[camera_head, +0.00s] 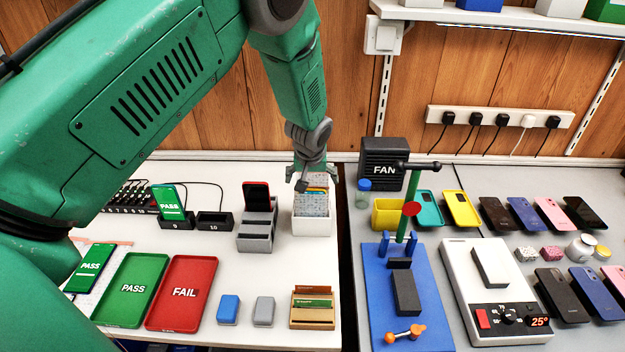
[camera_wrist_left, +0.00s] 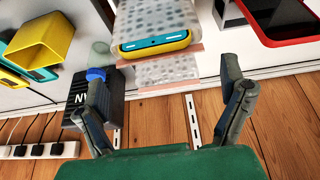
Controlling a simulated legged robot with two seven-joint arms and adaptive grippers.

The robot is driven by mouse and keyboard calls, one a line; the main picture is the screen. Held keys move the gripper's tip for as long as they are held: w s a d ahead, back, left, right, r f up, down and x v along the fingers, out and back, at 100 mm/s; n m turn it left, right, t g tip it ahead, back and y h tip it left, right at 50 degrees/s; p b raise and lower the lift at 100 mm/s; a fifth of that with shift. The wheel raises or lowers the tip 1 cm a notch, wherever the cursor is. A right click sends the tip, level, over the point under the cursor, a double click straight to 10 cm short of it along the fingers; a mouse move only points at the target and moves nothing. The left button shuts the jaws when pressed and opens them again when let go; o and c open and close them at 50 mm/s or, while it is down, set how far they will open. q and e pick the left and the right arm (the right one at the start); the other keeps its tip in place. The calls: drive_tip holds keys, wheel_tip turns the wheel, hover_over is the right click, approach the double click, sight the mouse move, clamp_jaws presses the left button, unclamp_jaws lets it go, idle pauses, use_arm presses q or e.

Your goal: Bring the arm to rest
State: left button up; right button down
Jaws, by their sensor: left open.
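In the head view the gripper partly hides the box's top. My right gripper is not in view.
A grey stand with a red-edged phone (camera_head: 257,195) stands left of the box. A black fan box (camera_head: 383,160) and a green post (camera_head: 409,205) stand to the right. Green PASS (camera_head: 130,312) and red FAIL (camera_head: 180,315) trays lie in front. Wood panelling rises behind.

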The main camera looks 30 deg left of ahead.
use_arm(q)
wheel_tip(320, 180, up, 5)
drive_tip(key=p, duration=0.3)
idle(0.7)
